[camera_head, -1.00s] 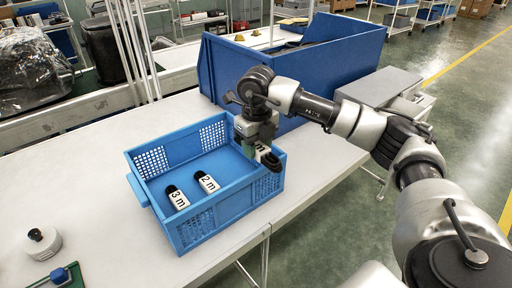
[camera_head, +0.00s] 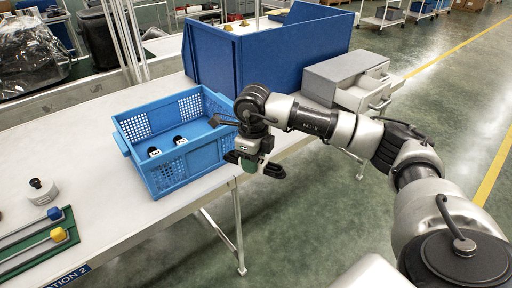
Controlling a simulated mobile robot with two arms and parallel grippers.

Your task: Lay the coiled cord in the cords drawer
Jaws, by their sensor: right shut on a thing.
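My right gripper (camera_head: 254,156) is shut on a dark coiled cord (camera_head: 273,170). It holds the cord in the air, just right of the blue basket, beyond the table's front edge in the picture. Part of the cord is hidden by the gripper. A small grey drawer cabinet (camera_head: 338,72) stands at the table's right end. Drawers on its right side (camera_head: 380,84) look pulled out; their labels and insides cannot be read from here. My left gripper is not in view.
The blue basket (camera_head: 150,181) holds two dark items with white tags. A large blue bin (camera_head: 222,62) stands behind my right arm, left of the cabinet. A white round device (camera_head: 42,192) and a green board with rods (camera_head: 62,226) lie at the left.

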